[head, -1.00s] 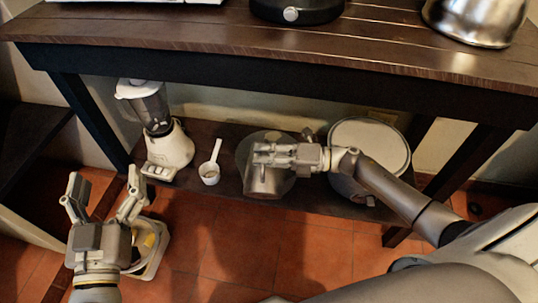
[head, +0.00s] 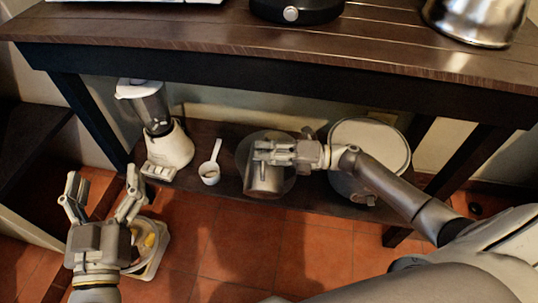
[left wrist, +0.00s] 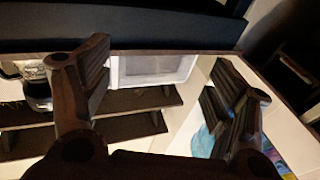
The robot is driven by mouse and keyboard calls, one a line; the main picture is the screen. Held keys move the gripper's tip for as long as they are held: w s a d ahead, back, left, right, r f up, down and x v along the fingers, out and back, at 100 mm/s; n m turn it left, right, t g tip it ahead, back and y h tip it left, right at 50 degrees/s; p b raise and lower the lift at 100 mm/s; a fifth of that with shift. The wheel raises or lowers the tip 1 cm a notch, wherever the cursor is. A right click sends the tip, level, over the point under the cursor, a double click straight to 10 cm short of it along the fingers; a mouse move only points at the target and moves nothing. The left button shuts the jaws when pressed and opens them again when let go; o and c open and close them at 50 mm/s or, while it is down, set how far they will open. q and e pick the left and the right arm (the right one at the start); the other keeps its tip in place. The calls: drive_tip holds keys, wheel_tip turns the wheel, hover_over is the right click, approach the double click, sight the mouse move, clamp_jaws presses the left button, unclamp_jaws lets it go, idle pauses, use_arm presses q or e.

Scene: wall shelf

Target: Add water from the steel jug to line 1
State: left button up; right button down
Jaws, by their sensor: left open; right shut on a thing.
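The steel jug (head: 262,180) is over the lower shelf in the head view. My right gripper (head: 262,151) is shut on its upper part, and the fingers hide the jug's top. A round clear vessel (head: 284,184) shows around and behind the jug; I cannot tell whether they touch. No line mark can be read, and no water can be made out. My left gripper (head: 102,205) is open and empty at the lower left, above the floor. Its spread fingers (left wrist: 165,100) also show in the left wrist view.
A blender (head: 168,148), a white scoop (head: 210,172) and a large lidded pot (head: 372,140) stand on the lower shelf (head: 205,140). The wooden top (head: 200,24) overhangs it. A white-rimmed container with yellow pieces (head: 150,240) is on the floor beside my left gripper.

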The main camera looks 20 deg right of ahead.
sight(266, 139)
use_arm(q)
drive_tip(key=shift+s+d+r+t, duration=0.1)
drive_tip(key=shift+r+t, duration=0.4)
drive_tip(key=shift+r, duration=0.15)
use_arm(e)
drive_tip(key=shift+w+d+r+m, duration=0.1)
drive_tip(key=shift+w+d+m, duration=0.2)
drive_tip(key=shift+w, duration=0.25)
use_arm(q)
drive_tip(key=shift+s+d+r+t+h+b, duration=0.1)
drive_tip(key=shift+s+r+t+h+b, duration=0.2)
drive_tip(key=shift+r, duration=0.4)
drive_tip(key=shift+s+d+r+t+h+b, duration=0.1)
drive_tip(key=shift+r+t+h+b, duration=0.1)
drive_tip(key=shift+r+t, duration=0.35)
use_arm(e)
drive_tip(key=shift+w+d+m, duration=0.45)
drive_tip(key=shift+w+m, duration=0.05)
drive_tip(key=shift+w, duration=0.3)
use_arm(q)
drive_tip(key=shift+r, duration=0.15)
drive_tip(key=shift+w+a+f+g+y, duration=0.15)
drive_tip(key=shift+f+g+y, duration=0.2)
drive_tip(key=shift+f, duration=0.25)
use_arm(e)
drive_tip(key=shift+w+d+r+m, duration=0.15)
drive_tip(key=shift+w+d+m, duration=0.05)
drive_tip(key=shift+w+m, duration=0.15)
idle(0.6)
